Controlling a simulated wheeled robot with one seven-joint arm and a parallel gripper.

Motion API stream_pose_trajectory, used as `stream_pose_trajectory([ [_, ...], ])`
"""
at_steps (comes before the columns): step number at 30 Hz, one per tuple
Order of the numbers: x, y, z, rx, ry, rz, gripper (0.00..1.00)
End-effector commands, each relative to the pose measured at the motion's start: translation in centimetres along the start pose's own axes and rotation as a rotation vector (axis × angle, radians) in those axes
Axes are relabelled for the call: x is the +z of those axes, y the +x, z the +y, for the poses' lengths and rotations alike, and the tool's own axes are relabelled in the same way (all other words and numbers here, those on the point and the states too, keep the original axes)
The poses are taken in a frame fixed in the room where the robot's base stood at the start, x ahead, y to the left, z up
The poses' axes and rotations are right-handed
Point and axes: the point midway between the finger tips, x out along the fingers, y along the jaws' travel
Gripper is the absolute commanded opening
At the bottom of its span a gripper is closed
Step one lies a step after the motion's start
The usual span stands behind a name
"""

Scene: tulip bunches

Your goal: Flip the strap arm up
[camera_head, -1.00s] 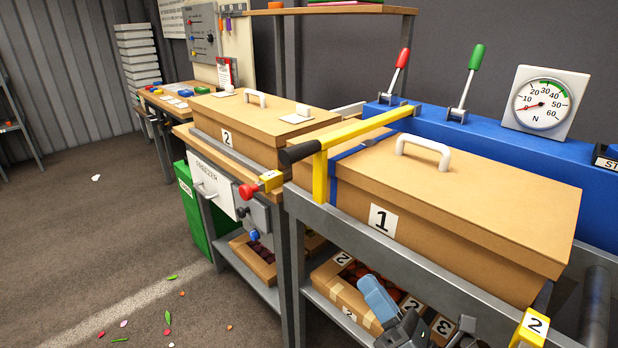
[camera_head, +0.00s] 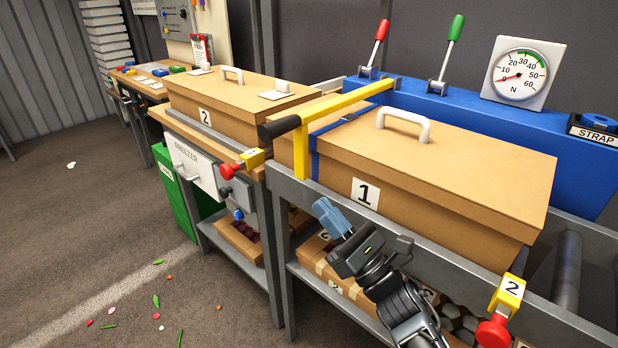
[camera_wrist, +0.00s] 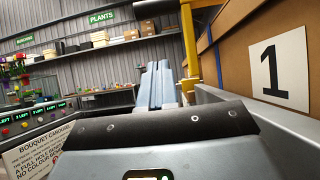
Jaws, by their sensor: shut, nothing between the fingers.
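The yellow strap arm (camera_head: 345,102) lies down across carton 1, with a black grip (camera_head: 279,127) at its near left end and a yellow leg hanging down at the carton's front corner. A blue strap (camera_head: 314,150) runs beside it over carton 1 (camera_head: 440,170), which sits closed on the metal-railed bench. My gripper (camera_head: 323,208), with pale blue fingers, is shut and empty. It is in front of the bench rail, below and right of the grip, apart from the arm. In the wrist view the fingers (camera_wrist: 156,82) point past the yellow leg (camera_wrist: 190,50).
Carton 2 (camera_head: 235,105) stands on the freezer bench to the left. A red knob (camera_head: 232,171) with a yellow block juts out near the grip. A red lever (camera_head: 376,48), green lever (camera_head: 448,52) and force gauge (camera_head: 522,72) stand behind. The floor at left is mostly clear.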

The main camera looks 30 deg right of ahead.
Motion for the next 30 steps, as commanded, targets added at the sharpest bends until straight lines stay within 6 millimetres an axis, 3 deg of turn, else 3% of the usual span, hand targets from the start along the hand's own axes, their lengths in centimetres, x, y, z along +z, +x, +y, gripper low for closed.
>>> stream_pose_trajectory([
  [16, 0.6, 10.1, 0.0, 0.000, 0.000, -0.001, 0.00],
  [21, 2.3, 11.5, 0.0, 0.000, 0.000, -0.001, 0.00],
  [30, 2.9, 12.2, 0.0, -0.001, 0.001, 0.000, 0.00],
])
